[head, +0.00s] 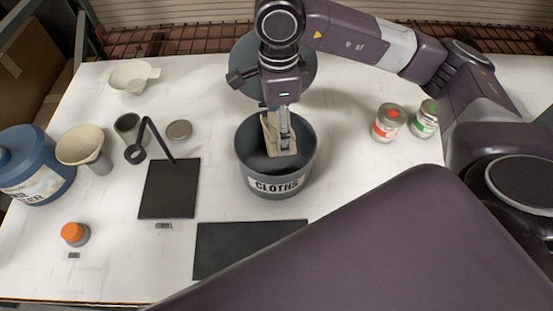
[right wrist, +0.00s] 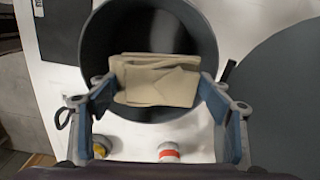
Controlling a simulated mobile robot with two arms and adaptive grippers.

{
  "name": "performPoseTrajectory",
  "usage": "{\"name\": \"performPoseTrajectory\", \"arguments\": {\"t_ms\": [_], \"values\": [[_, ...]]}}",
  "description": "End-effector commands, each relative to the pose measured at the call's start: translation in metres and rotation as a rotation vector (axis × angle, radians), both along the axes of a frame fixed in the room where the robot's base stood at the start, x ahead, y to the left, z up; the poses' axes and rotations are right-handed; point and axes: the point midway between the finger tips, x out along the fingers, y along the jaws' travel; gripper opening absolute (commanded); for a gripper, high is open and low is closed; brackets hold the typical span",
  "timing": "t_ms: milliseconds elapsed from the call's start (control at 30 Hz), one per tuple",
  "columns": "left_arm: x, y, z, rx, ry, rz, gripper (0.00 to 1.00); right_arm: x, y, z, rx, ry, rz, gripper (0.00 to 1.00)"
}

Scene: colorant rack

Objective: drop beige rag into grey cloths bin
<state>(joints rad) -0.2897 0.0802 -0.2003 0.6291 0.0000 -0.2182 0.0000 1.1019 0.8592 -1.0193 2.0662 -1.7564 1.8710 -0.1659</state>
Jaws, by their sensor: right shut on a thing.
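The beige rag (head: 271,134) hangs from my right gripper (head: 280,125) over the mouth of the grey cloths bin (head: 274,186), which is labelled CLOTHS. In the right wrist view my right gripper (right wrist: 157,92) is shut on the folded beige rag (right wrist: 155,82), with a blue-lined finger at each side of it. Behind the rag is the round dark opening of the grey bin (right wrist: 205,30). I cannot tell whether the rag's lower edge is below the rim. My left gripper is not in view.
Cans with red (head: 387,123) and green (head: 424,120) labels stand at right. A black mat (head: 245,248) lies in front, and a black stand (head: 168,188) at left. A funnel (head: 82,146) and blue jug (head: 30,165) are far left.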

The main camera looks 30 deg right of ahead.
Motion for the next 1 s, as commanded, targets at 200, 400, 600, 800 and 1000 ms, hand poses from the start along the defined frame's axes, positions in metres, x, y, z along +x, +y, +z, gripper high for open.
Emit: {"name": "performPoseTrajectory", "arguments": {"t_ms": [200, 400, 600, 800, 1000], "values": [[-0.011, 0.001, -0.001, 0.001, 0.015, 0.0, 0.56, 0.0, 0.0, 0.001, 0.0, 0.0, 0.0, 0.83], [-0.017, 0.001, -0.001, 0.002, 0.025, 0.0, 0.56, 0.0, 0.0, 0.001, 0.0, 0.0, -0.001, 0.92], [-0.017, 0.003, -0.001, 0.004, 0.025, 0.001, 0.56, 0.0, 0.0, 0.002, 0.001, 0.0, -0.001, 0.92], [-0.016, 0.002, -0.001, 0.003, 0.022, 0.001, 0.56, 0.001, 0.0, 0.025, 0.002, -0.004, -0.001, 0.92], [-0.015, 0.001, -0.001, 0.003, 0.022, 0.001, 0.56, 0.002, 0.0, 0.071, 0.0, -0.005, -0.001, 0.92]]}}
